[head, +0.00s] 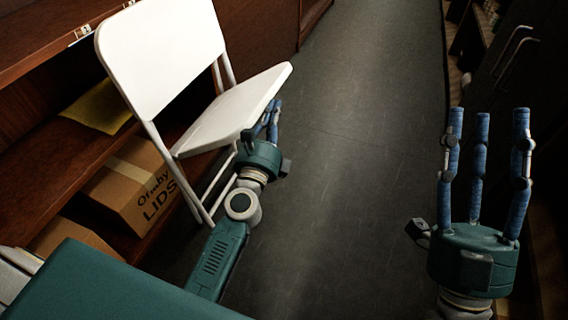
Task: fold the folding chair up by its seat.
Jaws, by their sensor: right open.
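A white folding chair (165,52) stands unfolded at the left, beside the wooden shelving. Its seat (232,110) is down and slopes slightly up toward its right end. My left gripper (271,116) is at the near right edge of the seat, with its blue fingers partly hidden against the seat's side and underside. I cannot tell whether its fingers close on the seat edge. My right gripper (487,150) is at the right with its blue fingers spread upward, open and empty, well away from the chair.
Wooden shelves (52,160) run along the left, holding a cardboard box (137,190) marked "LIDS" and a yellow envelope-like item (100,107). A dark cabinet with metal handles (514,45) stands at the right. The grey floor (350,150) between is clear.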

